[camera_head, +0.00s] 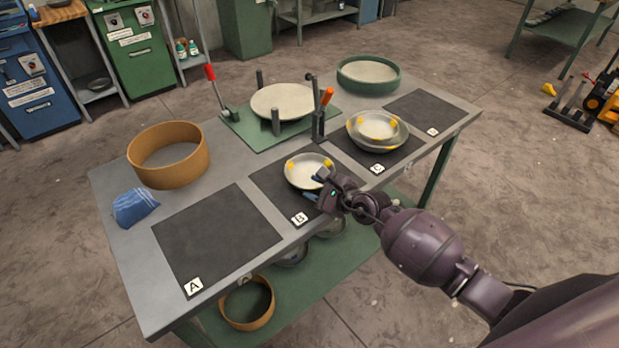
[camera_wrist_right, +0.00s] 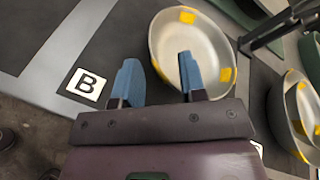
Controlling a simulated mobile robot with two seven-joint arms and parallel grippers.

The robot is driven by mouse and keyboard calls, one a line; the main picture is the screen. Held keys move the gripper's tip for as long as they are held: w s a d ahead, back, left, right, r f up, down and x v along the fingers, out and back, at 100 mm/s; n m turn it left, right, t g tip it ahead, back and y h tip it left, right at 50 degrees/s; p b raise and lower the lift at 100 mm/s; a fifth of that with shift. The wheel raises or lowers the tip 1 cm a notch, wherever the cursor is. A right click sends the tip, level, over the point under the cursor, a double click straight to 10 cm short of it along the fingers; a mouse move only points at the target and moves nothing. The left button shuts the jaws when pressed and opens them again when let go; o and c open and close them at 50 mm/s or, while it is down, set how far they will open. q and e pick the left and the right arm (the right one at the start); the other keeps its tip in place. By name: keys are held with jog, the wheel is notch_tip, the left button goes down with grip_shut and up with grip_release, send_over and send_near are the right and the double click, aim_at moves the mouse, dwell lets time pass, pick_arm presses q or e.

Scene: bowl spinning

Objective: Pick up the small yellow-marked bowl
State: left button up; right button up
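A small pale bowl with yellow rim marks (camera_head: 306,172) sits upright on the dark mat labelled B (camera_head: 270,183). It also shows in the right wrist view (camera_wrist_right: 205,50). My right gripper (camera_head: 314,188) is at the bowl's near rim. In the right wrist view, its two blue fingers (camera_wrist_right: 158,65) are apart, one outside the near rim and one over the bowl's inside; I cannot tell whether they touch it. Another small yellow-marked bowl (camera_head: 377,125) sits nested in a larger yellow-marked bowl (camera_head: 372,147) on mat C. My left gripper is not in view.
A turntable disc (camera_head: 283,101) with upright posts and an orange-handled lever (camera_head: 321,112) stands behind. A green ring-sided dish (camera_head: 368,76) is at the back right. A tan hoop (camera_head: 168,155) and blue cloth (camera_head: 135,206) lie left. Mat A (camera_head: 217,240) is empty.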

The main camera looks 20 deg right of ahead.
aim_at(298, 186)
jog(key=shift+a+b+x, duration=0.2)
jog(key=shift+x, duration=1.2)
jog(key=shift+a+b+x, duration=0.15)
jog(key=shift+a+x, duration=0.05)
jog(key=shift+x, duration=1.2)
jog(key=shift+s+r, duration=0.15)
jog(key=shift+s, duration=0.1)
grip_shut()
